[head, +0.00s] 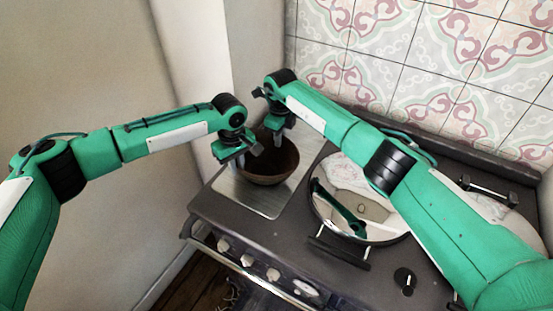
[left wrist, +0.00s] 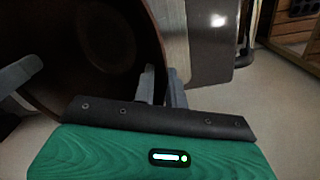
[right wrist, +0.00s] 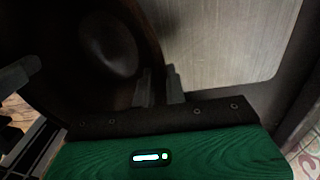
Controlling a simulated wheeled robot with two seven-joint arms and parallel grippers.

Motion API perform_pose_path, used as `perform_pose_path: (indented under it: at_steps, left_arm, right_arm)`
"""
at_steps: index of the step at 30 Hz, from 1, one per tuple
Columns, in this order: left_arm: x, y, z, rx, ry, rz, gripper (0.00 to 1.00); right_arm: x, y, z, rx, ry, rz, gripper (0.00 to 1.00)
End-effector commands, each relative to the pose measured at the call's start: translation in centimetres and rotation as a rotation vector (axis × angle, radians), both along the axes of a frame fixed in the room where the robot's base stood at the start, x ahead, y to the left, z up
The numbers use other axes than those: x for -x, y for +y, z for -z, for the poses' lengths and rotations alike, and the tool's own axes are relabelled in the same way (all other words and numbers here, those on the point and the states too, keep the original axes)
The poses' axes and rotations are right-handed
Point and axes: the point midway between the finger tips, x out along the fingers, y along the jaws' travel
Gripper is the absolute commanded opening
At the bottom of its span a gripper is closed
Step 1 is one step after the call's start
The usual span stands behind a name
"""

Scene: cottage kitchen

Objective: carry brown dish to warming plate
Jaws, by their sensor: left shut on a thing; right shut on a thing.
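The brown dish (head: 270,167) is a round, deep bowl at the left end of the stove, upright over the square metal warming plate (head: 246,196). I cannot tell whether its base touches the plate. My left gripper (head: 238,158) is shut on the dish's left rim. My right gripper (head: 278,136) is shut on its far rim. The dish's dark inside fills much of the left wrist view (left wrist: 90,45) and the right wrist view (right wrist: 100,50). The plate's bare surface shows beside the dish in the right wrist view (right wrist: 215,40).
A shiny round lid (head: 355,205) covers the hob to the right of the plate, with a black handle (head: 340,250) in front. Knobs (head: 248,261) line the stove's front edge. A wall stands close on the left, and a tiled wall (head: 420,60) rises behind.

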Motion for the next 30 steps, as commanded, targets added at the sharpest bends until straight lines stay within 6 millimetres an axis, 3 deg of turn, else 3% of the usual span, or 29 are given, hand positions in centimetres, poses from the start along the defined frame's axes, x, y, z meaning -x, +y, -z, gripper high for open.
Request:
perform_pose_path:
  at_steps: [2, 3, 6, 17, 20, 30]
  left_arm:
    - [0.1, 0.0, 0.6, -0.004, 0.004, 0.004, 0.00]
    - [0.1, 0.1, 0.6, -0.004, 0.004, 0.004, 0.17]
    - [0.1, 0.1, 0.4, -0.004, 0.004, 0.003, 0.35]
    - [0.0, 0.0, -0.1, -0.001, 0.001, 0.001, 0.35]
    - [0.0, 0.0, -1.4, 0.001, -0.001, 0.001, 0.35]
    - [0.0, 0.0, -8.5, -0.001, -0.001, 0.002, 0.35]
  right_arm:
    - [-0.2, -0.1, 0.5, 0.003, -0.005, -0.001, 0.00]
    - [-0.1, -0.2, 0.4, 0.004, -0.004, -0.001, 0.17]
    - [-0.1, -0.1, 0.3, 0.003, -0.003, 0.000, 0.34]
    - [0.0, 0.0, 0.4, 0.001, -0.001, 0.000, 0.34]
    - [0.0, 0.0, 0.4, 0.001, -0.001, 0.000, 0.34]
    - [0.0, 0.0, 0.4, 0.000, 0.000, 0.000, 0.34]
